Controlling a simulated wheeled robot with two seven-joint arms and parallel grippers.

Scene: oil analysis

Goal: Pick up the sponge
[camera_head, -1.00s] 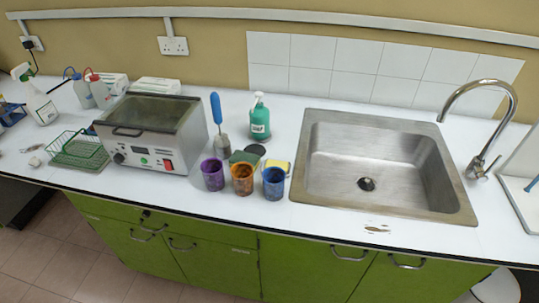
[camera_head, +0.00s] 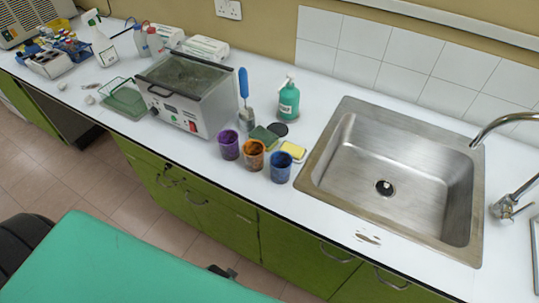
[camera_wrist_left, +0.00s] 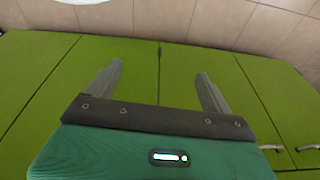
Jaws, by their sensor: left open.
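A small yellow sponge (camera_head: 294,151) lies on the white counter, just behind the blue cup (camera_head: 281,167) and left of the sink. A dark green pad (camera_head: 264,138) lies next to it, behind the orange cup (camera_head: 253,154). My left gripper (camera_wrist_left: 160,75) shows in the left wrist view with its two fingers wide apart and nothing between them. It faces the green cupboard doors, away from the sponge. In the head view a teal part of my arm fills the lower left. My right gripper is not in view.
A purple cup (camera_head: 229,145) stands left of the orange one. A blue-handled tool (camera_head: 244,88) and green pump bottle (camera_head: 288,100) stand behind. The metal bath (camera_head: 188,95) is to the left, the sink (camera_head: 395,170) to the right. The counter's front strip is mostly clear.

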